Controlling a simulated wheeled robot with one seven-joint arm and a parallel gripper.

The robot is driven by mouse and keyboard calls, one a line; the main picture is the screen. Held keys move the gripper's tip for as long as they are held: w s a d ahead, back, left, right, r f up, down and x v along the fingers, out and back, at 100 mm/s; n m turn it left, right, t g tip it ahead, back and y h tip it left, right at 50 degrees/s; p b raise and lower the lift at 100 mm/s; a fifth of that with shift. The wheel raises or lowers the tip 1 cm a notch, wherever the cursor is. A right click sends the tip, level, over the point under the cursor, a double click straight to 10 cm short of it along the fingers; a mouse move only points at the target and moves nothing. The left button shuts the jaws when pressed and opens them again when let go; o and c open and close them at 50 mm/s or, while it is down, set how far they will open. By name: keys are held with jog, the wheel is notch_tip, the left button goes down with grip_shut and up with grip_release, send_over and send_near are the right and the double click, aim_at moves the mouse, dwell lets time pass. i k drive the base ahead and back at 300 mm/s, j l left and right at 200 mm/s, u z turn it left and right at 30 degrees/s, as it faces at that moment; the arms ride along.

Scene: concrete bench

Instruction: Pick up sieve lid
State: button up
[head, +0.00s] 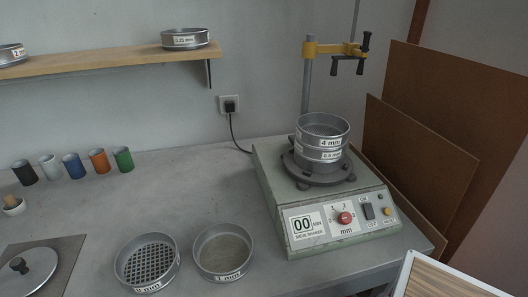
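The sieve lid (37,272) is a round grey metal disc with a dark knob on top. It lies on a flat grey-brown mat (74,246) at the lower left of the head view, and the left side of the picture cuts it off. My gripper is not in view.
Two sieves, one coarse (170,278) and one marked 1 mm (237,270), lie right of the lid. The sieve shaker (272,200) carries a sieve stack (336,130) under a yellow clamp (325,48). Several coloured cups (71,166) stand behind. Bench (195,190) is clear mid-left.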

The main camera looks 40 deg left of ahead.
aim_at(28, 272)
jog(key=u, duration=3.35)
jog(key=z, duration=2)
jog(key=u, duration=1.85)
jog(key=j+u, duration=0.1)
